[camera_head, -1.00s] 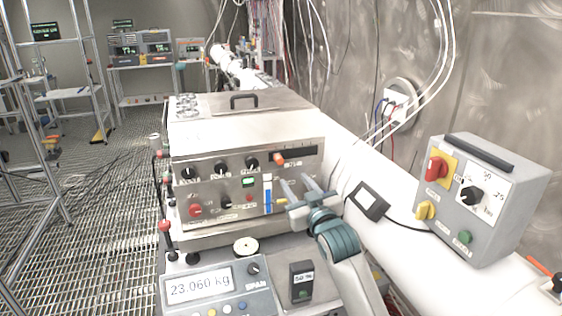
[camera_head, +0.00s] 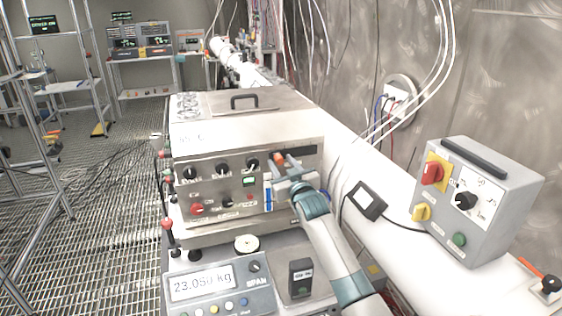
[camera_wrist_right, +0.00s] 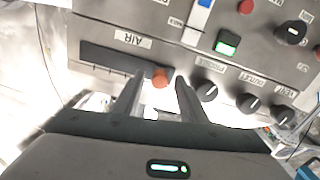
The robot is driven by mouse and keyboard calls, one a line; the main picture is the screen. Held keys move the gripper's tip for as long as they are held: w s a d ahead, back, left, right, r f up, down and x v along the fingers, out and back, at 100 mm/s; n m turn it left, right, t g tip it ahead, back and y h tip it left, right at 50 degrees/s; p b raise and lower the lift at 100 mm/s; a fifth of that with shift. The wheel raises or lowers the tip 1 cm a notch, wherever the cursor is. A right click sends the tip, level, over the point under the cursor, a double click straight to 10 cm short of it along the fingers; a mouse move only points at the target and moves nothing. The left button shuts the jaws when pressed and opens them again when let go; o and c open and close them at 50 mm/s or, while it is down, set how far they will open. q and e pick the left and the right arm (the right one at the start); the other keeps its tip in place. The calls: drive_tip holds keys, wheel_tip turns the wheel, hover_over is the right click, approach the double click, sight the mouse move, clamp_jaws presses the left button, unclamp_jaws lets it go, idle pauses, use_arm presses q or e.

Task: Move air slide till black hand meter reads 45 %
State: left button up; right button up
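The air slide's orange knob (camera_head: 278,159) sits at the left part of a dark slot (camera_head: 302,153) on the steel box's front. The right wrist view shows the knob (camera_wrist_right: 161,77) at one end of the slot (camera_wrist_right: 108,60), beside an AIR label (camera_wrist_right: 133,40). My right gripper (camera_head: 281,166) is in front of the knob. In the wrist view its two fingers (camera_wrist_right: 160,80) stand open on either side of the knob, with gaps visible. The black hand meter (camera_head: 300,277) stands upright below the box; its small display is too blurred to read. My left gripper is not in view.
A scale display (camera_head: 201,283) reads about 23.050 kg. A grey switch box (camera_head: 480,200) with red and yellow knobs stands at the right. Black knobs (camera_head: 222,168) line the panel near the slide. A small black-framed device (camera_head: 366,200) lies on the white pipe.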

drive_tip(key=shift+w+a, duration=0.15)
drive_tip(key=shift+w, duration=0.35)
clamp_jaws()
drive_tip(key=d, duration=0.2)
drive_tip(key=w+d, duration=0.1)
drive_tip(key=d, duration=0.1)
drive_tip(key=shift+w, duration=0.1)
drive_tip(key=shift+a, duration=0.1)
unclamp_jaws()
drive_tip(key=shift+s, duration=0.2)
